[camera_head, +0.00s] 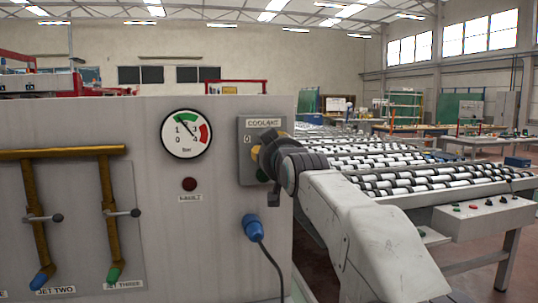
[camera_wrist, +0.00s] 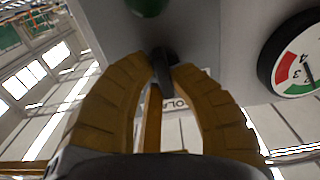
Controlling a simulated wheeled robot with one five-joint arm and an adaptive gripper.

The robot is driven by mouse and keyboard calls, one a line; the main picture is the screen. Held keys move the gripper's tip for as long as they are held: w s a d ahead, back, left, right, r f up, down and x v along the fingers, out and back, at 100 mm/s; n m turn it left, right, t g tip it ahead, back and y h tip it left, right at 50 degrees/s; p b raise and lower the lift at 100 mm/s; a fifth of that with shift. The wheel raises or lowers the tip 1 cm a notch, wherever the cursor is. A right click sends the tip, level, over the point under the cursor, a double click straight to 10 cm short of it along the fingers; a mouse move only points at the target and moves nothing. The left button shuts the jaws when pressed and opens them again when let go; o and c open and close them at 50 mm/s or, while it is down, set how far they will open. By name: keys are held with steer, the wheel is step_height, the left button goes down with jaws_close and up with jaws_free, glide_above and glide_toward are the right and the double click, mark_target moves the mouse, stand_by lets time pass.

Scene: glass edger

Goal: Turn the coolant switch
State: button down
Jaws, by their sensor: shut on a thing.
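The coolant panel (camera_head: 245,124) is a grey plate marked COOLANT, with a 0 at its left, on the front of the machine cabinet. My gripper (camera_head: 262,146) is at the plate, and my wrist hides most of the plate's middle in the head view. In the wrist view the yellow-brown fingers of my gripper (camera_wrist: 162,74) close on the dark coolant switch (camera_wrist: 164,54) from both sides. The switch's exact angle is hard to tell. A green lamp or button (camera_wrist: 147,5) shows beside it, partly cut off.
A pressure gauge (camera_head: 186,134) and a dark red lamp (camera_head: 189,184) sit left of the panel. A blue plug (camera_head: 252,227) with a cable is below. Yellow pipes with valve levers (camera_head: 57,218) stand at the left. A roller conveyor (camera_head: 400,165) extends right, behind my arm.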

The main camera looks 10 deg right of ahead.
steer(key=n, duration=0.3)
steer(key=shift+a+r+n+b, duration=0.1)
steer(key=shift+r+n+b, duration=0.05)
steer(key=shift+n+b, duration=0.2)
steer(key=shift+a+r+n, duration=0.1)
steer(key=shift+n, duration=1.75)
steer(key=c, duration=1.1)
jaws_free()
steer(key=shift+s, duration=0.1)
steer(key=s, duration=1.1)
steer(key=shift+s, duration=0.4)
steer(key=shift+f, duration=0.2)
